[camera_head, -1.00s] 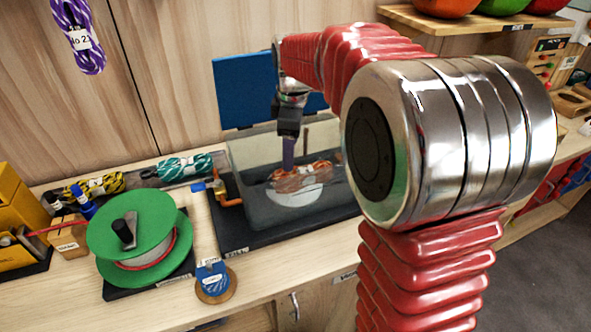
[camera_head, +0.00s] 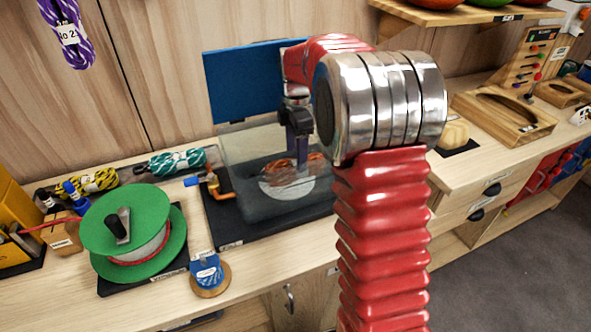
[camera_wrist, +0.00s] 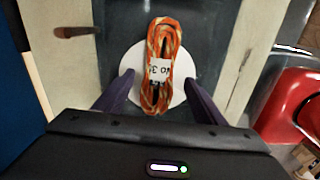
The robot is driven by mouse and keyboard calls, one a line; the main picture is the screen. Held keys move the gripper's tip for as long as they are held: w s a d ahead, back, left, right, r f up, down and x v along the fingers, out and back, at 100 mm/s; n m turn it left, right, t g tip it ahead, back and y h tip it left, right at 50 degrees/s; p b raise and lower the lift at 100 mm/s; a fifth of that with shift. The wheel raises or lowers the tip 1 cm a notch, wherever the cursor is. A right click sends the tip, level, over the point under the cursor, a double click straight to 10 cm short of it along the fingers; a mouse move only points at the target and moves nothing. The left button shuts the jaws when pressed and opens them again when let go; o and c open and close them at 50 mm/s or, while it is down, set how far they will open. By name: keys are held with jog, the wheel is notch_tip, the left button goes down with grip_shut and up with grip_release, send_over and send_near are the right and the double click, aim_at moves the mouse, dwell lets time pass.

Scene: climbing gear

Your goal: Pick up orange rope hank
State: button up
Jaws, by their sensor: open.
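The orange rope hank (camera_wrist: 162,50) with a white numbered paper band lies on a pale round disc (camera_wrist: 130,62) in the wrist view. In the head view the orange hank (camera_head: 281,170) shows through the clear tank (camera_head: 245,190), partly hidden by my fingers. My gripper (camera_wrist: 160,92) is open. Its two dark purple fingers stand on either side of the near end of the hank, with visible gaps to it. In the head view my gripper (camera_head: 300,160) points down into the tank from above.
The tank's blue lid (camera_head: 245,85) stands upright behind it. A brass tap (camera_head: 215,184) is on its left. Teal (camera_head: 178,161) and yellow (camera_head: 92,181) rope hanks lie behind the spool.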

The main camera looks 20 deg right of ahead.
aim_at(295, 163)
jog(key=shift+f, duration=0.35)
jog(key=shift+f, duration=0.1)
jog(key=shift+w+a+f, duration=0.1)
jog(key=shift+a+f, duration=0.05)
jog(key=shift+f, duration=2.4)
jog(key=shift+c, duration=0.4)
jog(key=c, duration=1.3)
jog(key=shift+r, duration=0.1)
